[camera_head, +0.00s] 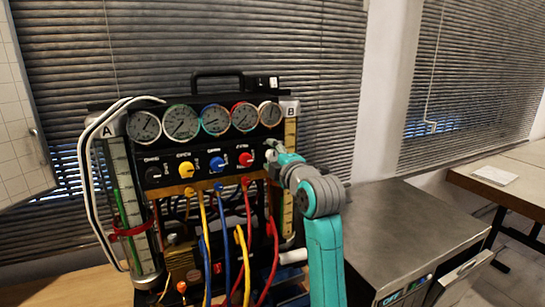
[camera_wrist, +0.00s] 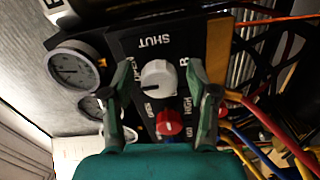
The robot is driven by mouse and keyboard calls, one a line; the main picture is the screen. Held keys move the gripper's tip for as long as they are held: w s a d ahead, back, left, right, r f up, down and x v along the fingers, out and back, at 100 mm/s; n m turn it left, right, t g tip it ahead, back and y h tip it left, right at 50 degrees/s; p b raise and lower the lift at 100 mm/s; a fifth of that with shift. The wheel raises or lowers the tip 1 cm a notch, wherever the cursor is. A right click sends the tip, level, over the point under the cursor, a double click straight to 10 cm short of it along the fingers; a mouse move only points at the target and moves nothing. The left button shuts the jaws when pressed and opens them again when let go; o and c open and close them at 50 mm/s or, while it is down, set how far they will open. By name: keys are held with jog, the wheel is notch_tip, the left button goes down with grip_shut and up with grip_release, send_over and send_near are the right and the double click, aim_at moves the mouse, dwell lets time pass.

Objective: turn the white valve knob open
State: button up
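The white valve knob (camera_wrist: 158,80) is on the dark panel in the wrist view, with the word SHUT printed near it. A dark mark shows on the knob's lower edge. My gripper (camera_wrist: 160,72) is open, with one finger on each side of the knob and a visible gap on both sides. In the head view, my gripper (camera_head: 274,149) is at the right end of the knob row and covers most of the white knob (camera_head: 269,156).
A red knob (camera_wrist: 169,123) sits close to the white one; blue (camera_head: 216,163), yellow (camera_head: 186,169) and black (camera_head: 153,172) knobs continue the row. Several round gauges (camera_head: 215,119) stand above. Coloured hoses (camera_head: 240,240) hang below. A metal cabinet (camera_head: 400,225) stands at the right.

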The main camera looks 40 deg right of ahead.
jog(key=v, duration=1.2)
jog(key=shift+s, duration=0.1)
dwell(0.5)
